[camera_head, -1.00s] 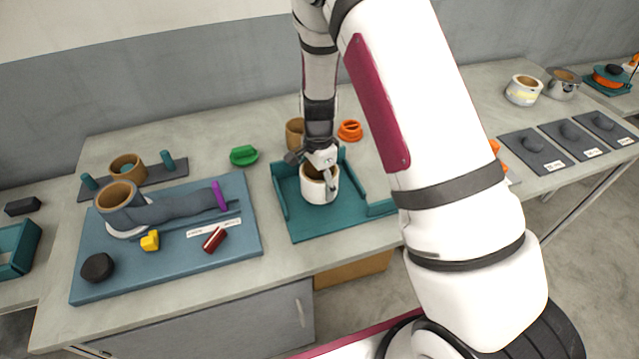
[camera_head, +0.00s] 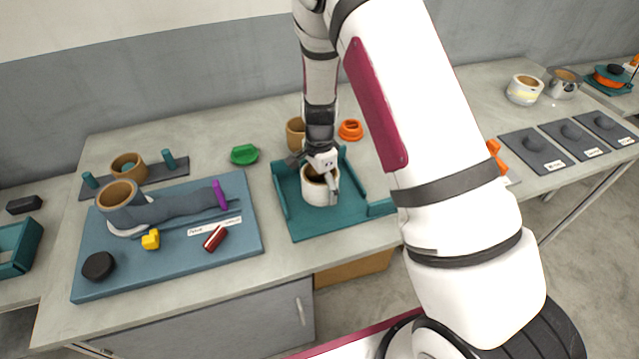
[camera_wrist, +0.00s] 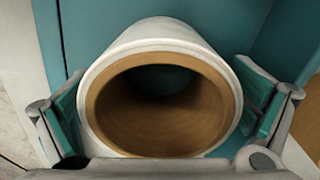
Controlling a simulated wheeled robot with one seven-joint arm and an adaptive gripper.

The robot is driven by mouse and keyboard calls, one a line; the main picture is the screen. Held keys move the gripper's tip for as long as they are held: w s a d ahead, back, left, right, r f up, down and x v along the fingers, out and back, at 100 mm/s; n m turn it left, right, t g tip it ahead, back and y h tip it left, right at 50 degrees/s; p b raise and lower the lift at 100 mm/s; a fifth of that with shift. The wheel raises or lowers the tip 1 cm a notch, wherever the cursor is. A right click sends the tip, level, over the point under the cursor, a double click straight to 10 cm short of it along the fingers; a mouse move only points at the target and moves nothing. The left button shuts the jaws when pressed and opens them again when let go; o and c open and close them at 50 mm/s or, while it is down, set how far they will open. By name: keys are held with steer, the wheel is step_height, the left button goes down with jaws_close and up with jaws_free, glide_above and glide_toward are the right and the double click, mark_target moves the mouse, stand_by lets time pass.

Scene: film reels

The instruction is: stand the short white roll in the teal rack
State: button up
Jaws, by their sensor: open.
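The short white roll (camera_head: 317,192) has a brown core and stands upright on the floor of the teal rack (camera_head: 300,226), between its low side walls. My gripper (camera_head: 321,178) is over the roll from above. In the wrist view the white roll (camera_wrist: 160,38) fills the middle with its open end facing the camera. My gripper's (camera_wrist: 160,122) two teal-padded fingers are spread, one on each side of the roll. A narrow gap shows at the right finger; whether the left finger touches cannot be told.
A brown roll (camera_head: 295,133) and an orange ring (camera_head: 350,130) stand behind the rack. A green piece (camera_head: 244,154) lies to the left. A blue board (camera_head: 175,262) with a brown-cored roll and small parts fills the left of the counter. Another white roll (camera_head: 523,90) stands at right.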

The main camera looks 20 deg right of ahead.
step_height(320, 180, up, 12)
steer(key=s+r+n+t+y, duration=0.1)
steer(key=s+r+n, duration=0.35)
steer(key=r, duration=0.45)
steer(key=s+r+n+t, duration=0.2)
steer(key=s+r+n, duration=0.1)
steer(key=s+r, duration=0.4)
steer(key=s+r+n+t, duration=0.1)
steer(key=s+r+n, duration=0.3)
steer(key=s, duration=0.3)
steer(key=s+r+n+t+h, duration=0.1)
steer(key=s+r+n, duration=0.2)
steer(key=s, duration=0.4)
steer(key=shift+s+r+n+b, duration=0.2)
steer(key=shift+r+n+b, duration=0.15)
steer(key=shift+n, duration=0.3)
